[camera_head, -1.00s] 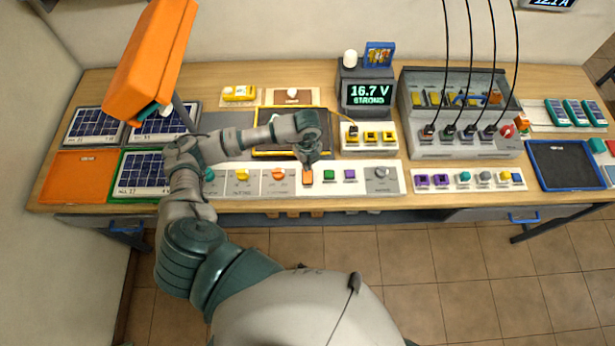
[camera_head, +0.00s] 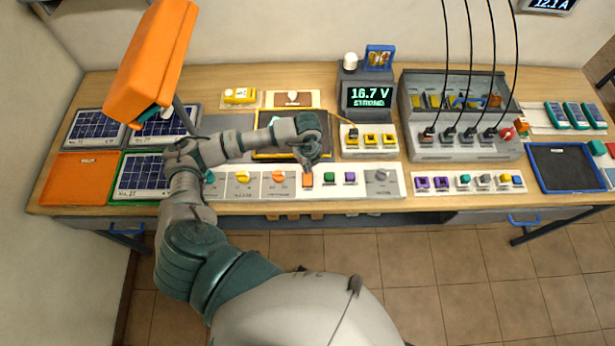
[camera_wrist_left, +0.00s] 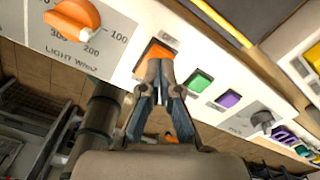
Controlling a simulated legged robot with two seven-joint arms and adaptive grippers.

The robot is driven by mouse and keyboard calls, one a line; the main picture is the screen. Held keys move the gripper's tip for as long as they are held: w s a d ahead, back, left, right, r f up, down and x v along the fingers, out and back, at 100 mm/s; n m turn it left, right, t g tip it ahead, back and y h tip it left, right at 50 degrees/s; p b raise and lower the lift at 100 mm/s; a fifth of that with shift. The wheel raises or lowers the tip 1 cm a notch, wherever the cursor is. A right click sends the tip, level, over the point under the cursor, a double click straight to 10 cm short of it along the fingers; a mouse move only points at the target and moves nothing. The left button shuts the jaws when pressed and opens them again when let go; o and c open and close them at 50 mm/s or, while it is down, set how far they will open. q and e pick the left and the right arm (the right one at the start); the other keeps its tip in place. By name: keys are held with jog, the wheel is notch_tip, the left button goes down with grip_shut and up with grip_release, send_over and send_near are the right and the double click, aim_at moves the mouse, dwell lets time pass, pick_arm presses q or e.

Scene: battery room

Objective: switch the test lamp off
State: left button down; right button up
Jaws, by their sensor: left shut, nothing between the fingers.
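The test lamp is likely the large orange housing (camera_head: 153,65) on a stand at the left, above the solar panels; whether it is lit is not clear. An orange switch (camera_head: 308,181) sits in the white control strip (camera_head: 335,192). My left gripper (camera_head: 307,168) is shut and empty, with its fingertips at this switch. In the left wrist view the shut fingertips (camera_wrist_left: 161,62) cover part of the orange switch (camera_wrist_left: 158,48) and appear to touch it. My right gripper is not in view.
An orange knob (camera_wrist_left: 76,16) marked LIGHT sits left of the switch in the left wrist view. Green (camera_wrist_left: 199,82) and purple (camera_wrist_left: 228,99) buttons sit close on the right. A meter (camera_head: 370,94) reads 16.7 V STRONG. A dark tray (camera_head: 565,165) is at the right.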

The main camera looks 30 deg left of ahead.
pick_arm(q)
jog(key=shift+f, duration=0.1)
dwell(0.4)
jog(key=shift+f+b, duration=0.8)
jog(key=shift+f, duration=0.25)
jog(key=shift+r, duration=0.15)
dwell(0.3)
jog(key=shift+r+p, duration=2.6)
jog(key=shift+r, duration=0.85)
jog(key=shift+d, duration=0.1)
